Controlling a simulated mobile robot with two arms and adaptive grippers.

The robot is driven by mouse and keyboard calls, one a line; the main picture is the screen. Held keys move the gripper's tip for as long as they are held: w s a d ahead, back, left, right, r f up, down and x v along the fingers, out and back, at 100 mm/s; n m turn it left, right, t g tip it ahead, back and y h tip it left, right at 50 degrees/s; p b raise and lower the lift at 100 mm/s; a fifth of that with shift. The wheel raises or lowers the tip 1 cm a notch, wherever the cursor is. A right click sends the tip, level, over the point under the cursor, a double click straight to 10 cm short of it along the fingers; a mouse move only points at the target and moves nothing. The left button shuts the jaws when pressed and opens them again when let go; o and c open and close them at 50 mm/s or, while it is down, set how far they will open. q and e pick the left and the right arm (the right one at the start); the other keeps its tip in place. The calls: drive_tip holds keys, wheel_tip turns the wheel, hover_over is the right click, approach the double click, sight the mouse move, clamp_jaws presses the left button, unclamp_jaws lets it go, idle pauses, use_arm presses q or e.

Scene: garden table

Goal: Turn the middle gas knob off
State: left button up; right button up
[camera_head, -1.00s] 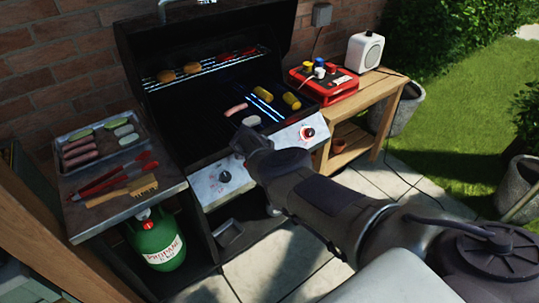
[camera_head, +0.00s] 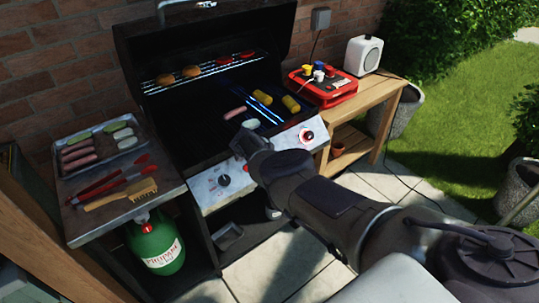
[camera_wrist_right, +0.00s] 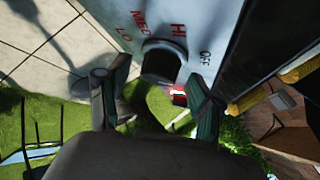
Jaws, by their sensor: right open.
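The grill's front control panel (camera_head: 212,190) carries the knobs. In the wrist view a dark round knob (camera_wrist_right: 161,62) sits on the panel, with LO, MED, HI and OFF marked around it. My right gripper (camera_wrist_right: 156,78) is open, with one finger to each side of this knob; I cannot tell whether they touch it. In the head view my right gripper (camera_head: 246,143) covers the middle of the panel and hides the middle knob. The left knob (camera_head: 223,180) and the right knob (camera_head: 307,135), with a red glow, are visible. My left gripper is not in view.
A wooden table with a red case (camera_head: 323,88) is at right.

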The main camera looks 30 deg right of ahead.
drive_tip(key=shift+a+r, duration=0.1)
drive_tip(key=shift+a, duration=0.05)
drive_tip(key=shift+a+r, duration=0.35)
drive_tip(key=shift+s+a+r, duration=0.35)
drive_tip(key=shift+r, duration=0.15)
drive_tip(key=shift+v, duration=2.4)
drive_tip(key=shift+d, duration=0.1)
